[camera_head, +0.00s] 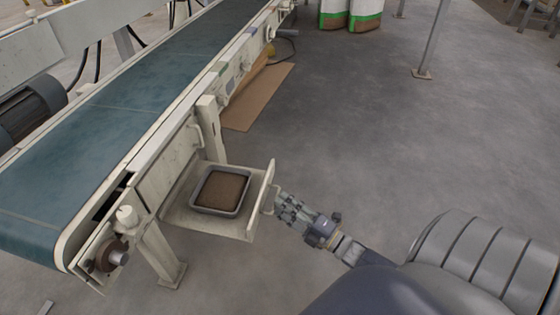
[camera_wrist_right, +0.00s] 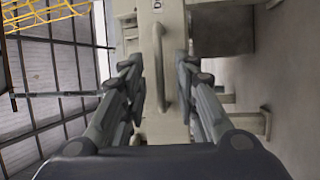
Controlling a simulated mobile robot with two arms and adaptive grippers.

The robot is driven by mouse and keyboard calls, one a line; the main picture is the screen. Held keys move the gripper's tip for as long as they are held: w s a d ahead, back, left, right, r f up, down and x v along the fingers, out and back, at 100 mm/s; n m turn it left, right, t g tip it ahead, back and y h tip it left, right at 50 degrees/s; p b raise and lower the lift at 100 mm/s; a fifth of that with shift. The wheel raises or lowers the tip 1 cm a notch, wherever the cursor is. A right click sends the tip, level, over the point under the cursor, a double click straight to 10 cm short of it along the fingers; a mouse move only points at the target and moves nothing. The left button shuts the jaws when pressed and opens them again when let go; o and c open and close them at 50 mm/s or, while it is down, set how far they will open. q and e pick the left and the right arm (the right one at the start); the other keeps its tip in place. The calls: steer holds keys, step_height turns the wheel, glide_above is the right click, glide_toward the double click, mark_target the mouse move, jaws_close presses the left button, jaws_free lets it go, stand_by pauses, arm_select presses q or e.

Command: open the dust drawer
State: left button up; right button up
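The dust drawer (camera_head: 185,218) stands pulled out from under the conveyor's side, with a grey pan of brown dust (camera_head: 221,190) in it. Its pale front panel (camera_head: 261,200) stands upright and faces my right gripper (camera_head: 278,205). In the right wrist view, the bar handle (camera_wrist_right: 158,65) on the panel runs lengthwise between the fingers of the right gripper (camera_wrist_right: 159,78). The fingers are spread, with gaps on both sides of the handle. My left gripper is not in view.
The conveyor with its green belt (camera_head: 130,105) runs along the left. A support leg (camera_head: 160,255) stands beside the drawer. A flat brown sheet (camera_head: 257,97) lies on the floor behind it. Green-and-white bags (camera_head: 350,14) stand at the back. The floor at right is mostly clear.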

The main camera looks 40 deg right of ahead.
steer(key=v, duration=1)
steer(key=shift+s, duration=0.1)
